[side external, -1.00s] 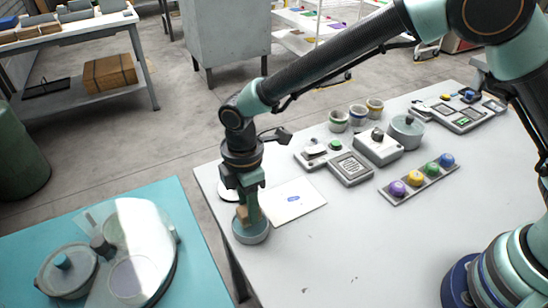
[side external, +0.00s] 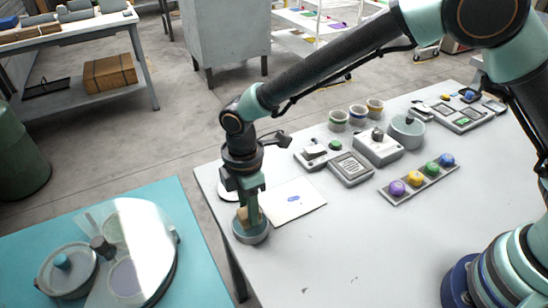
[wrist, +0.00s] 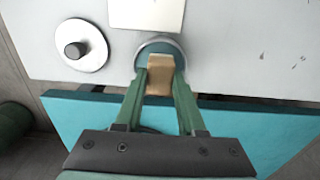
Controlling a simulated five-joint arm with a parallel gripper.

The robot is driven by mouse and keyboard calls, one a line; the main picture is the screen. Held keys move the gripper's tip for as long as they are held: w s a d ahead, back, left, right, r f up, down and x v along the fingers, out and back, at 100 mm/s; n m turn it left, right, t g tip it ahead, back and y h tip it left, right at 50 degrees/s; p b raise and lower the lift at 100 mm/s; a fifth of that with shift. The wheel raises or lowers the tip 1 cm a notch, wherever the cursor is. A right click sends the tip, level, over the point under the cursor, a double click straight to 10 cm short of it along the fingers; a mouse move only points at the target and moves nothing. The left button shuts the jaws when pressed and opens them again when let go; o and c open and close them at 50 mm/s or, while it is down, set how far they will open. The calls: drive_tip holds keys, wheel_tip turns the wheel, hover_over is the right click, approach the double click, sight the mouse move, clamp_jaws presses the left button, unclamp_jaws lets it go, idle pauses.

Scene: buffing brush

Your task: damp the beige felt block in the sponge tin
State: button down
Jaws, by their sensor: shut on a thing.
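The beige felt block (wrist: 160,72) is held between the green fingers of my gripper (wrist: 159,75) in the wrist view. It also shows in the side external view (side external: 254,215), under my gripper (side external: 249,208). The sponge tin (side external: 249,235) is a round grey tin near the table's left corner. The block is at the tin, with its lower end at or inside the rim. Whether it touches the sponge is hidden. The tin's rim (wrist: 160,42) curves behind the block in the wrist view.
A white card (side external: 292,200) with a blue mark lies right of the tin. A round white disc with a dark knob (wrist: 82,47) is beside it. A rack of coloured knobs (side external: 420,180), small pots (side external: 357,115) and grey devices (side external: 350,167) stand further right.

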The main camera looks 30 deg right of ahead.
drive_tip(key=shift+f, duration=0.6)
idle(1.2)
drive_tip(key=shift+r, duration=3.6)
